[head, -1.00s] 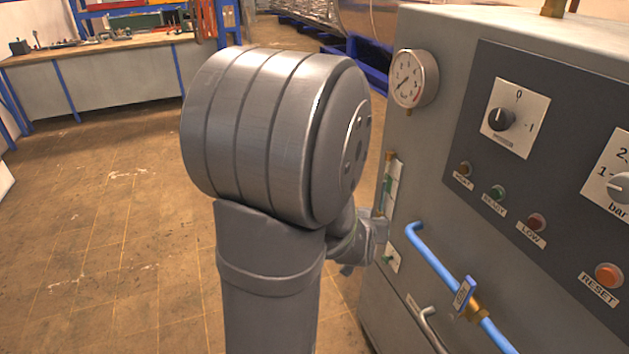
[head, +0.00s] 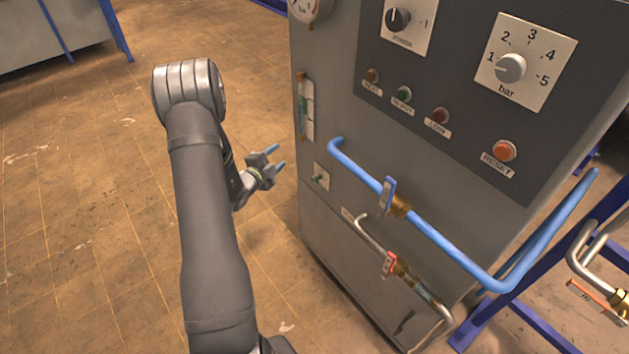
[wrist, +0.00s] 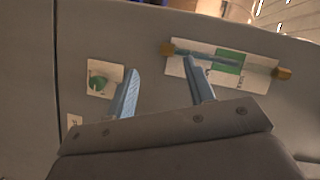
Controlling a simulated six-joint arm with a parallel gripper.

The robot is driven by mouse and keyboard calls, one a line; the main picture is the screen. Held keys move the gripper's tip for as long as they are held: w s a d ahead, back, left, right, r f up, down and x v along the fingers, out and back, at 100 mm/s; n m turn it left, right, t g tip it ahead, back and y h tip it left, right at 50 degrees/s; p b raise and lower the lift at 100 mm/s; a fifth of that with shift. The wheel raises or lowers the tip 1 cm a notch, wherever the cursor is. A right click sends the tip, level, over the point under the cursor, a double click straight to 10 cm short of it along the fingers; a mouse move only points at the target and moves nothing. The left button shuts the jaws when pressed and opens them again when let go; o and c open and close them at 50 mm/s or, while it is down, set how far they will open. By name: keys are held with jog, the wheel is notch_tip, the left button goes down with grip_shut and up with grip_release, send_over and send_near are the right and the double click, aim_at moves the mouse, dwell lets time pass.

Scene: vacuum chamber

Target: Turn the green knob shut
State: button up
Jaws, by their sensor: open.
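The green knob (head: 318,178) is a small handle on a pale plate, low on the left part of the grey cabinet front. It also shows in the wrist view (wrist: 97,83), left of my fingers. My gripper (head: 280,157) has two blue fingers, which are apart with nothing between them. It is in front of the cabinet, to the left of the knob and a little higher in the head view. In the wrist view my gripper (wrist: 158,80) points at the cabinet between the knob plate and the sight gauge. The fingers do not appear to touch the knob.
A sight gauge (head: 305,105) with a green band is above the knob. A blue pipe (head: 440,238) and a thinner metal pipe (head: 372,240) stick out from the cabinet (head: 330,240) to the right of the knob. The floor left of the cabinet is clear.

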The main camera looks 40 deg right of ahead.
notch_tip(320, 180, down, 6)
jog(key=s+a+m+g+h, duration=0.1)
jog(key=a+m+g+h, duration=0.1)
jog(key=m+g, duration=0.15)
jog(key=m+g+h, duration=0.1)
jog(key=m+g, duration=0.2)
jog(key=m, duration=0.3)
send_near(313, 181)
jog(key=d, duration=1)
jog(key=shift+d+f, duration=0.15)
jog(key=shift+d, duration=0.25)
jog(key=shift+c, duration=0.2)
jog(key=c, duration=0.9)
